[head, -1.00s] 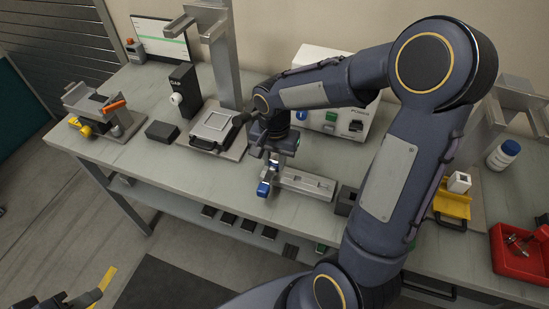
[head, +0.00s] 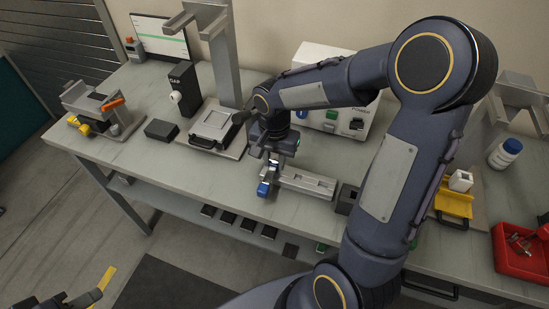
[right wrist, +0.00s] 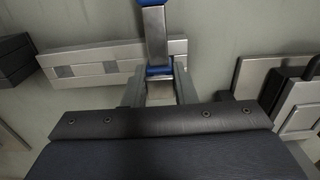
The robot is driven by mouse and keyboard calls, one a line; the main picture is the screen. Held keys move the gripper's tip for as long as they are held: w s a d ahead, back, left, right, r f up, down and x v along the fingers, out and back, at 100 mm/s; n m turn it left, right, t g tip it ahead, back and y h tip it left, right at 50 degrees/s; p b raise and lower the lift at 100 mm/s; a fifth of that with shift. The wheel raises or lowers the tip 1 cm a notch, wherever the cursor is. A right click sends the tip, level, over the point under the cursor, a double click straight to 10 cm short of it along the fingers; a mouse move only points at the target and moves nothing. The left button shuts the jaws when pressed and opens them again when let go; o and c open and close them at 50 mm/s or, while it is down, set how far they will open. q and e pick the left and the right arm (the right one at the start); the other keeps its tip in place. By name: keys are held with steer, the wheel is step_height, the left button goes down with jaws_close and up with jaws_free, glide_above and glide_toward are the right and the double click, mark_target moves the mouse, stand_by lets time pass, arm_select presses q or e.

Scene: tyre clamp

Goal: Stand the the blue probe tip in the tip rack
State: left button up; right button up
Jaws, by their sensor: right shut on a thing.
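The blue probe tip (head: 263,188) is a metal shaft with blue ends. My right gripper (head: 272,170) is shut on it above the bench, near the front edge. In the right wrist view the probe tip (right wrist: 154,35) sticks out from between the fingers (right wrist: 160,88), with blue at its far end and blue between the fingers. A long metal block with square recesses (head: 308,183), seemingly the tip rack, lies just right of the gripper. It also shows in the right wrist view (right wrist: 110,66), partly behind the probe tip. A dark part at the lower left (head: 62,299) may be my left gripper; its jaws are unclear.
A dark open box (head: 347,199) stands right of the block. A flat plate fixture (head: 214,126) and a dark block (head: 162,129) lie to the left. A white power box (head: 318,60) stands behind. A red tray (head: 520,262) is at far right, partly cropped.

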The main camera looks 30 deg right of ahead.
steer(key=shift+f+b, duration=0.45)
steer(key=shift+f, duration=0.15)
steer(key=o, duration=1.1)
steer(key=shift+c, duration=0.2)
